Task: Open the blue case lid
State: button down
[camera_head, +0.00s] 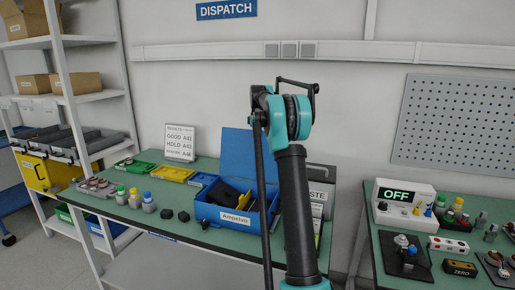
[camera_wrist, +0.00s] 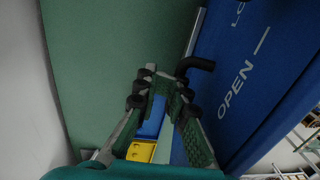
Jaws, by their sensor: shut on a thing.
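The blue case (camera_head: 235,212), labelled "Ampelvo", stands on the green bench with dark contents showing inside. Its blue lid (camera_head: 243,150) is raised and stands steeply upright at the back of the case. In the wrist view a blue panel (camera_wrist: 255,75), which looks like the lid, carries the white word "OPEN" and a black bent handle (camera_wrist: 198,64). In the head view my arm hides the gripper and the right side of the case.
Yellow (camera_head: 172,174) and green (camera_head: 135,166) trays, a results sign (camera_head: 180,142) and several small capped bottles (camera_head: 135,198) are to the left. A dark-topped sign (camera_head: 320,180) stands right of the case. A second bench (camera_head: 385,258) with devices is at the right.

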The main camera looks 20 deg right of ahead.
jog(key=shift+s+f, duration=0.1)
jog(key=shift+f, duration=0.3)
jog(key=c, duration=1.6)
grip_release()
jog(key=shift+a, duration=0.1)
jog(key=shift+c, duration=0.2)
jog(key=shift+o, duration=0.2)
jog(key=shift+a, duration=0.1)
jog(key=shift+r, duration=0.1)
notch_tip(320, 180, up, 12)
jog(key=shift+w+d+r, duration=0.15)
jog(key=shift+w+d, duration=0.15)
jog(key=shift+d, duration=0.05)
